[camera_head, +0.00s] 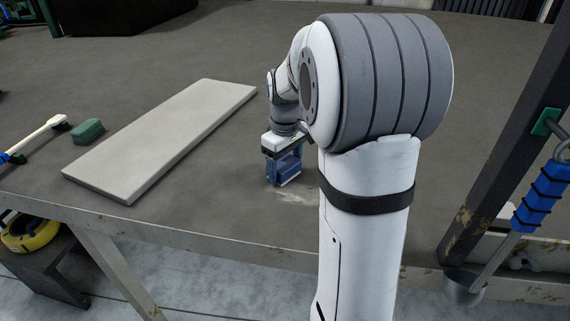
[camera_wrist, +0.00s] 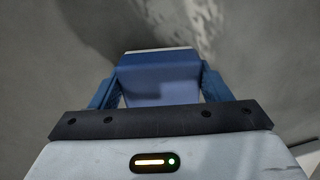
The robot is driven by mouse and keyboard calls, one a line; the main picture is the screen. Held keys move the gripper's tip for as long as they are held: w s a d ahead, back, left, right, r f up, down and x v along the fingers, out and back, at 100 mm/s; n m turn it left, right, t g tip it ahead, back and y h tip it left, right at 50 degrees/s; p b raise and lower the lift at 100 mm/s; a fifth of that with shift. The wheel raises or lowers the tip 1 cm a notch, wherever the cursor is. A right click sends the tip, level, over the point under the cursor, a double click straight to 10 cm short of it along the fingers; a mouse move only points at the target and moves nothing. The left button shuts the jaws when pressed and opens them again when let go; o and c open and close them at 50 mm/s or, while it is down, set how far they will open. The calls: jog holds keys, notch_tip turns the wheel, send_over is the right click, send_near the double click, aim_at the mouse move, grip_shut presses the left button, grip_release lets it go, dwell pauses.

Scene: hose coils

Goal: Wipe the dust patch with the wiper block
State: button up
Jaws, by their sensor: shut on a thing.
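My gripper (camera_head: 284,165) points down over the grey table, left of my arm's large white link. It is shut on a blue wiper block (camera_wrist: 160,77), which also shows in the head view (camera_head: 288,174) low at the table top. I cannot tell whether the block touches the table. In the wrist view the block sits between the two blue fingers. The dust patch (camera_head: 292,196), a pale smear, lies just in front of the block near the table's front edge. Part of it may be hidden by my arm.
A pale flat board (camera_head: 165,135) lies left of my gripper. A green block (camera_head: 88,131) and a white-handled brush (camera_head: 40,138) lie farther left. The table behind my gripper is clear.

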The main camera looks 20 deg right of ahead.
aim_at(281, 193)
jog(key=shift+f, duration=0.15)
jog(key=shift+a, duration=0.1)
jog(key=shift+s+a, duration=0.15)
jog(key=shift+s, duration=0.1)
jog(key=shift+s+a+b, duration=0.3)
jog(key=shift+s+a, duration=0.45)
jog(key=shift+s, duration=0.3)
jog(key=shift+s+a+b, duration=0.3)
jog(key=shift+s+a, duration=0.4)
jog(key=shift+s, duration=0.35)
jog(key=shift+s, duration=0.1)
jog(key=shift+s+a+b, duration=0.2)
jog(key=shift+s+a, duration=0.65)
jog(key=shift+s, duration=0.3)
jog(key=shift+s+a+b, duration=0.15)
jog(key=shift+s+a, duration=0.65)
jog(key=shift+s, duration=0.3)
jog(key=shift+w+d+p, duration=0.15)
jog(key=shift+w+d, duration=0.4)
jog(key=shift+w, duration=0.25)
jog(key=shift+w+d+p, duration=0.15)
jog(key=shift+w+d, duration=0.45)
jog(key=shift+w, duration=0.2)
jog(key=shift+w+d+p, duration=0.15)
jog(key=shift+w+d, duration=0.4)
jog(key=shift+w, duration=0.25)
